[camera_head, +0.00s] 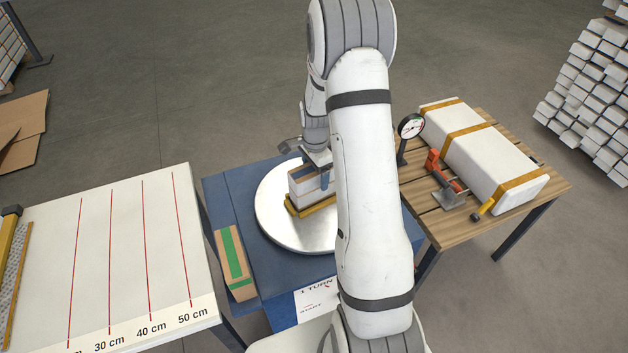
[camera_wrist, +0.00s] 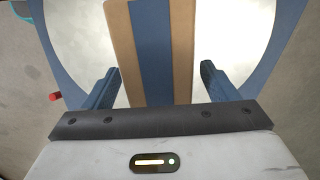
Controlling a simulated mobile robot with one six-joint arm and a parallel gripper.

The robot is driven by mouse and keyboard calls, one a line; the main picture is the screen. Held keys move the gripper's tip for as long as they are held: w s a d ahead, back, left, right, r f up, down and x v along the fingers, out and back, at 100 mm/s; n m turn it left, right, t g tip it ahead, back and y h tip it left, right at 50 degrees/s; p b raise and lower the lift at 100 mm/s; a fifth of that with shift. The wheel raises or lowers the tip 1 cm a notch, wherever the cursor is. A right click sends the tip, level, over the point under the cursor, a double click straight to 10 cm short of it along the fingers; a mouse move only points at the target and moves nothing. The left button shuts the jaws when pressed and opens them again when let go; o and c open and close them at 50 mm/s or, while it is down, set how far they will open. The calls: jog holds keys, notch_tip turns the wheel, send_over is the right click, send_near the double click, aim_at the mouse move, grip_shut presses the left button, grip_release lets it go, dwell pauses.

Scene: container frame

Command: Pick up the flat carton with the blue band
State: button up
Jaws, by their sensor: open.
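The flat carton with the blue band (camera_wrist: 119,50) is brown in the wrist view, its blue band running lengthwise down the middle. It lies over a round silver turntable (camera_head: 275,225). My gripper (camera_wrist: 158,70) is open, with one blue finger on each side of the carton and a visible gap on both sides. In the head view my gripper (camera_head: 319,172) is above and beside a small pale and brown stack on the turntable, with a yellow piece (camera_head: 318,207) at its base. My arm hides the stack's right side, and the blue band is hard to make out there.
A carton with a green band (camera_head: 233,262) lies on the blue table (camera_head: 222,196), left of the turntable. A white table with red lines (camera_head: 125,240) stands at left. A wooden table (camera_head: 422,200) at right bears a long white package (camera_head: 480,150), a dial gauge (camera_head: 411,126) and a clamp.

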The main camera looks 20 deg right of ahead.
jog(key=shift+f, duration=0.35)
jog(key=shift+c, duration=0.2)
jog(key=c, duration=1.3)
